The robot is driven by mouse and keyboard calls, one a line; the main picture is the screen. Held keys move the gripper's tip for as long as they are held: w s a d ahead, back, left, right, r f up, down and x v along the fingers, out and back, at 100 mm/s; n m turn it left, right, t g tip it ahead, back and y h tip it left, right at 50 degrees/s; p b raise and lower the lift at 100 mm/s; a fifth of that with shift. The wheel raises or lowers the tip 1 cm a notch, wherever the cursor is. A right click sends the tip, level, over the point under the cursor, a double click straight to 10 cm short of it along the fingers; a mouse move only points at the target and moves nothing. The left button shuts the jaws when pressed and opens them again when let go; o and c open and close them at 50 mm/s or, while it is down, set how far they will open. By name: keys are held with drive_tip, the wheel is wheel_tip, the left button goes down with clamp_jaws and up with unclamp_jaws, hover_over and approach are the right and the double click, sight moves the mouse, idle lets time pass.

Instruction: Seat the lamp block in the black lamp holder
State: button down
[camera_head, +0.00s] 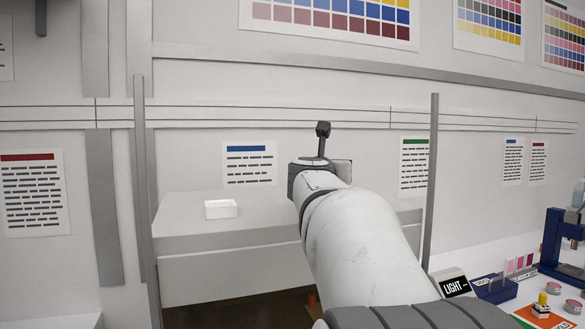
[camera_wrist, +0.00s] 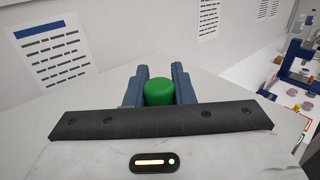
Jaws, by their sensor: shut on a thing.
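In the wrist view my gripper (camera_wrist: 159,74) has its two blue-grey fingers on either side of a green, round-topped piece (camera_wrist: 159,92) and is shut on it. Only the smooth top of this piece shows, so I cannot tell whether it is the lamp block. In the head view my arm hides the fingers and the held piece. I cannot make out the black lamp holder in either view.
A grey bench (camera_head: 225,238) with a small white tray (camera_head: 220,209) stands ahead, otherwise mostly clear. At right, a white table carries a "LIGHT" sign (camera_head: 455,283), a blue rack (camera_head: 492,288), a yellow-topped piece (camera_head: 542,300) on an orange mat, and a blue machine (camera_head: 553,240).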

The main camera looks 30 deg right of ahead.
drive_tip(key=shift+f+b, duration=0.5)
drive_tip(key=shift+f, duration=0.05)
drive_tip(key=c, duration=1.2)
unclamp_jaws()
drive_tip(key=shift+o, duration=0.2)
drive_tip(key=shift+s, duration=0.1)
drive_tip(key=v, duration=0.7)
drive_tip(key=shift+s+a+b, duration=0.2)
drive_tip(key=shift+a+b, duration=0.1)
